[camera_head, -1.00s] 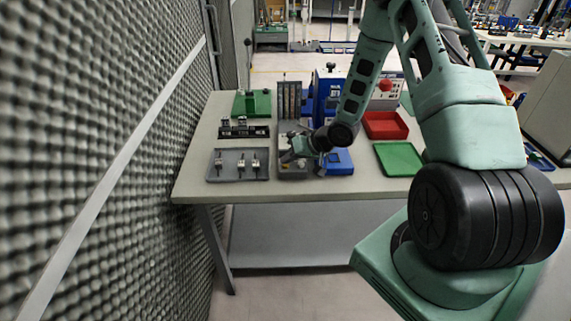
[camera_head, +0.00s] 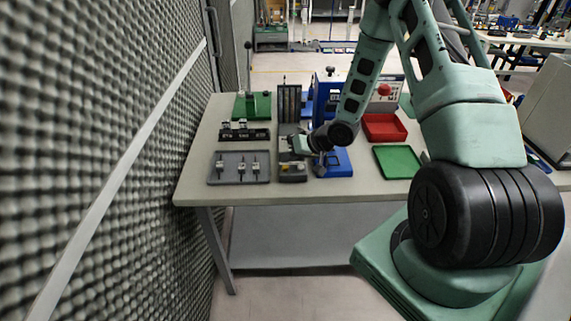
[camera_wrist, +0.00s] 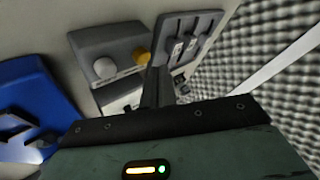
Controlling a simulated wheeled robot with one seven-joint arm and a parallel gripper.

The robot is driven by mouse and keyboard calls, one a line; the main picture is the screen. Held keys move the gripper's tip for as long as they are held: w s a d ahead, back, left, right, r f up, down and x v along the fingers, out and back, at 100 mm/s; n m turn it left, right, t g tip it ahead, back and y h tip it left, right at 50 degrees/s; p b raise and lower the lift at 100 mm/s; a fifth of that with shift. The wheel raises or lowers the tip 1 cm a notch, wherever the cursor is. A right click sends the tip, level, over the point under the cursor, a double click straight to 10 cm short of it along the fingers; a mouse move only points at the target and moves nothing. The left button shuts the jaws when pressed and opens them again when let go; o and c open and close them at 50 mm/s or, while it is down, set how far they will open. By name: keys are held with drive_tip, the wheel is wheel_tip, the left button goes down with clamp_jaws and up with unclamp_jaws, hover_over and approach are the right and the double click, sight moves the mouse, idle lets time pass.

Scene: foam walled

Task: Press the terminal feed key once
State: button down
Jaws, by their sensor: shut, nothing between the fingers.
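A grey box (camera_head: 292,174) sits on the table between the grey tray and the blue fixture. In the wrist view the box (camera_wrist: 125,42) shows a round white button (camera_wrist: 105,68) and a yellow-orange button (camera_wrist: 140,57) on top. I cannot tell by any label which is the feed key. My gripper (camera_head: 292,146) is above the rear part of the box. Its narrow fingers (camera_wrist: 158,70) are together and empty, and in the wrist view they appear beside the yellow-orange button. Contact with the box cannot be made out.
A grey tray (camera_head: 223,179) with several small parts lies left of the box. A blue fixture (camera_head: 335,170) is close on its right. A black rack (camera_head: 233,134), a green press (camera_head: 253,106) and red (camera_head: 385,137) and green (camera_head: 398,175) trays share the table. A foam wall (camera_head: 110,160) stands left.

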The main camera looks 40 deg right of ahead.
wheel_tip(320, 180, up, 5)
drive_tip(key=p, duration=0.4)
drive_tip(key=shift+p, duration=0.4)
idle(0.7)
